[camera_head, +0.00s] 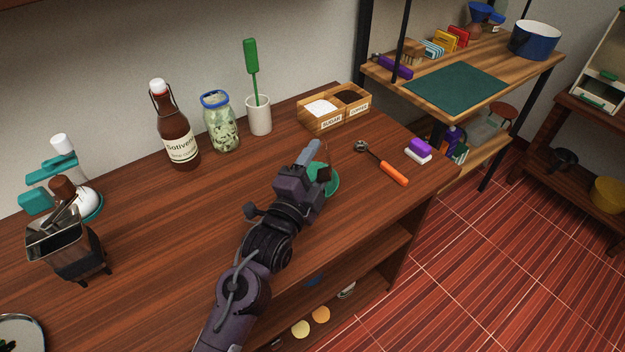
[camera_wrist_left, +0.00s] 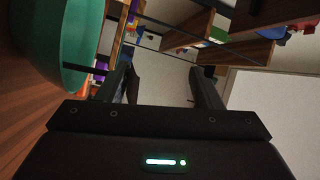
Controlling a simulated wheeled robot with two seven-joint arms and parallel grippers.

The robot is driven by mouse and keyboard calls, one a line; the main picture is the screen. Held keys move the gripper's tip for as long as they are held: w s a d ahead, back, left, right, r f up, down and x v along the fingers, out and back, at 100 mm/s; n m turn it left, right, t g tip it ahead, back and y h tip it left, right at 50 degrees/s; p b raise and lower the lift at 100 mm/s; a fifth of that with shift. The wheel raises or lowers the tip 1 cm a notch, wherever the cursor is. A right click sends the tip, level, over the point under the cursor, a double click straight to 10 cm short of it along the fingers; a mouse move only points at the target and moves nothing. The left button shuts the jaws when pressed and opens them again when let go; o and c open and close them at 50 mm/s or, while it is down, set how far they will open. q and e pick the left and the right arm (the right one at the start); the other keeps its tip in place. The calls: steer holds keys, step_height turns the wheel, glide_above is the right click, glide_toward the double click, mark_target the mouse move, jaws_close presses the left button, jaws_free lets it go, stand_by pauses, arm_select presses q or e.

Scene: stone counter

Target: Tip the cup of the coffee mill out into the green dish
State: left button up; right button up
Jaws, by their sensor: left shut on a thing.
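The green dish (camera_head: 331,188) stands on the wooden counter near its front edge, partly hidden by my left gripper (camera_head: 314,165). It fills the upper left of the left wrist view (camera_wrist_left: 82,40). The left gripper is shut on a small dark brown thing (camera_head: 324,174), probably the mill's cup, just over or beside the dish; its contents and tilt cannot be told. The left fingers (camera_wrist_left: 165,85) stand apart in the wrist view. A metal body with a crank and brown knob (camera_head: 70,255), likely the coffee mill, stands at the left. My right gripper is not visible.
An orange-handled scoop (camera_head: 393,173) and a purple-and-white block (camera_head: 418,150) lie right of the dish. A bottle (camera_head: 177,130), a jar (camera_head: 220,125), a white crock (camera_head: 258,117) and a wooden box (camera_head: 335,108) stand along the back. The counter's middle left is clear.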

arm_select(q)
steer(key=shift+a+n, duration=0.1)
steer(key=shift+n, duration=0.3)
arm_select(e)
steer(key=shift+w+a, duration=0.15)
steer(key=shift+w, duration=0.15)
arm_select(q)
steer(key=shift+a+n+b, duration=0.1)
steer(key=shift+n+b, duration=0.2)
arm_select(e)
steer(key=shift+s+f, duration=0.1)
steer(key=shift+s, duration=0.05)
arm_select(q)
steer(key=shift+a+n+t+b, duration=0.15)
steer(key=shift+n+t+b, duration=0.15)
steer(key=shift+n+t, duration=0.15)
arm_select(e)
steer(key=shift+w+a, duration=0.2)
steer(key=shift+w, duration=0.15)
arm_select(q)
steer(key=shift+n, duration=0.25)
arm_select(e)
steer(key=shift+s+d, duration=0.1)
